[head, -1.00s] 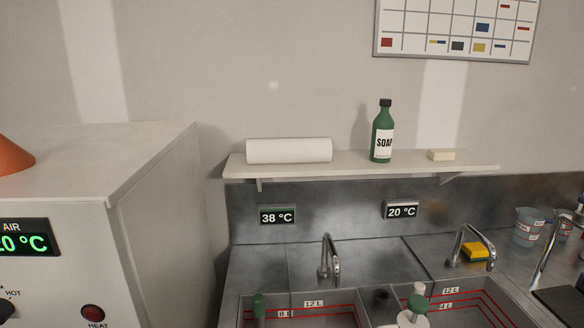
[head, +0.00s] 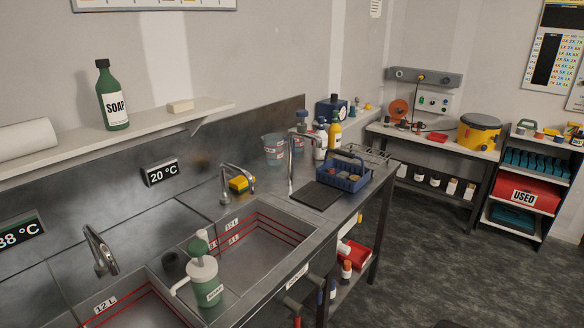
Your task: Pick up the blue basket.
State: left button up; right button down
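The blue basket (head: 343,180) stands on the steel sink counter, near its far right end. It is a small open basket with a raised handle and holds a few small items that I cannot make out. It sits beside a dark mat (head: 318,195). Neither of my grippers shows in the head view.
Two sink basins (head: 262,246) are in the counter, with a green pump bottle (head: 205,280) between them. Taps, measuring cups (head: 273,149) and bottles (head: 334,130) stand near the basket. A red tray (head: 355,256) is below. Dark floor (head: 430,260) is open at right.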

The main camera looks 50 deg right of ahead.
aim_at(339, 166)
jog(key=k+j+z, duration=0.1)
jog(key=z, duration=1.75)
jog(key=i+l, duration=0.3)
jog(key=i, duration=0.15)
jog(key=i+l+z, duration=0.1)
jog(key=i+l, duration=0.15)
jog(key=i, duration=0.2)
jog(key=i+l, duration=0.25)
jog(key=i, duration=0.2)
jog(key=l+z, duration=0.05)
